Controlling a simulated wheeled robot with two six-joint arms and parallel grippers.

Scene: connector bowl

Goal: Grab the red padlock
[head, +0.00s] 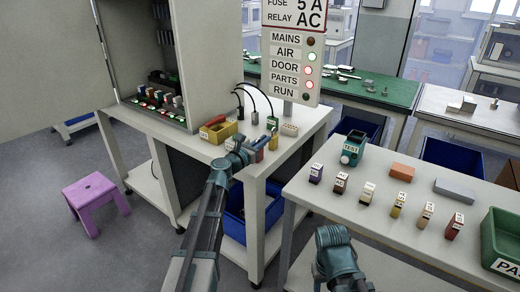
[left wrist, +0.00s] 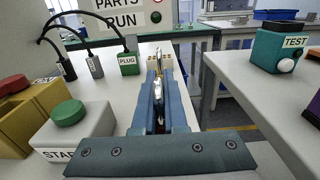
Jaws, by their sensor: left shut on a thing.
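My left gripper (head: 266,146) is over the front right part of the white cabinet table (head: 185,128). In the left wrist view, its blue fingers (left wrist: 159,95) are shut on a narrow thing with a silver metal part (left wrist: 158,88) and a little dark red below. I take this for the red padlock; most of its body is hidden between the fingers. I cannot tell whether it touches the table. My right gripper (head: 335,240) is low at the front, beside the right table; its jaw opening does not show.
A yellow box with a red top (head: 216,128) and a white block with a green button (left wrist: 70,120) stand beside my left gripper. Cables lead to plugs, one green (left wrist: 129,63). The right table (head: 330,205) holds a teal tester (head: 352,148) and several small labelled blocks.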

